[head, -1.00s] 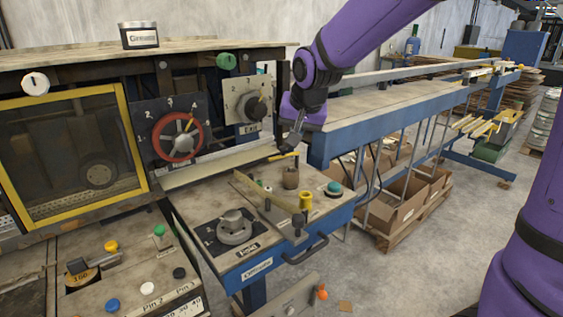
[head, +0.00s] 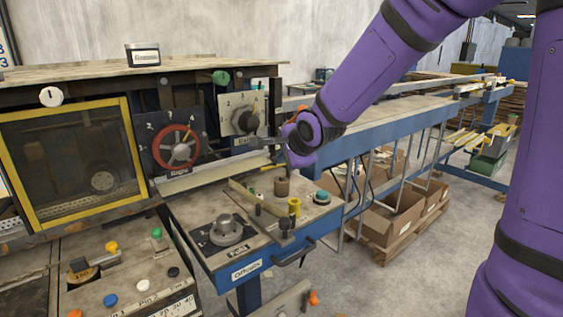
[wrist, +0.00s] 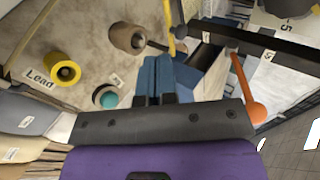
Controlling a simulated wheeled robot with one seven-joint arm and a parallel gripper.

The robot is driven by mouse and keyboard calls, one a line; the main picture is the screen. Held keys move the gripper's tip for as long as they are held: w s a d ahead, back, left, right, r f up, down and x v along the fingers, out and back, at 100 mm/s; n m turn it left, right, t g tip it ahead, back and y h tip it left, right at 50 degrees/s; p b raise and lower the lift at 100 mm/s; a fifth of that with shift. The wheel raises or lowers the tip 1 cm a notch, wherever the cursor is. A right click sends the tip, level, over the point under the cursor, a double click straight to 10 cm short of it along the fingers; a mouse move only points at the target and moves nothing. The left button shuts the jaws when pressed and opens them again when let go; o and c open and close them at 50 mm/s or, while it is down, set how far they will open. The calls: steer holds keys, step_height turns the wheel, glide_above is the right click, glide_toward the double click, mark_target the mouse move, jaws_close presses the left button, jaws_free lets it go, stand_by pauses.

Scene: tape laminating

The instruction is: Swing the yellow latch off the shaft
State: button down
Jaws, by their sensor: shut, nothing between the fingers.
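The yellow latch (wrist: 169,28) shows in the wrist view as a thin upright bar at the top middle, just beyond my fingertips. It is a small yellow strip (head: 272,167) in the head view. A brown roller (wrist: 126,38) lies left of it, with a short dark shaft (wrist: 156,46) reaching toward the latch. I cannot tell whether latch and shaft touch. My gripper (wrist: 160,62) has its blue fingers together, with nothing held. In the head view my gripper (head: 254,143) points left, above the latch and in front of the panel.
An orange-knobbed lever (wrist: 243,88) stands close right of my fingers. A yellow spool (wrist: 65,73) and teal button (wrist: 107,97) lie to the left. A red-rimmed dial (head: 178,150) and grey knob (head: 245,120) are on the panel behind.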

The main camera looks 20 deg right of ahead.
steer(key=shift+x, duration=4.7)
steer(key=shift+d, duration=0.1)
